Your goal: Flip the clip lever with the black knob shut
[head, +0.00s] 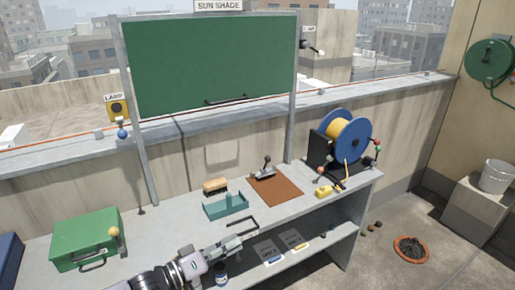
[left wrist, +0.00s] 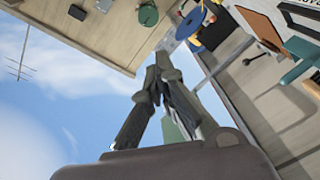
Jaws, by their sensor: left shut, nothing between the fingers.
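The clip lever with the black knob (head: 267,160) stands up from a small metal clip (head: 263,174) at the back edge of a brown board (head: 277,187) on the bench. In the left wrist view a dark knobbed rod (left wrist: 250,59) that looks like this lever shows at the right, close to the brown board (left wrist: 257,27). My left gripper (head: 254,231) is shut and empty, low at the bench's front edge, in front of the lever and to its left. Its closed fingers (left wrist: 166,62) point up in the left wrist view. My right gripper is not in view.
A green box (head: 86,239) sits at the left.

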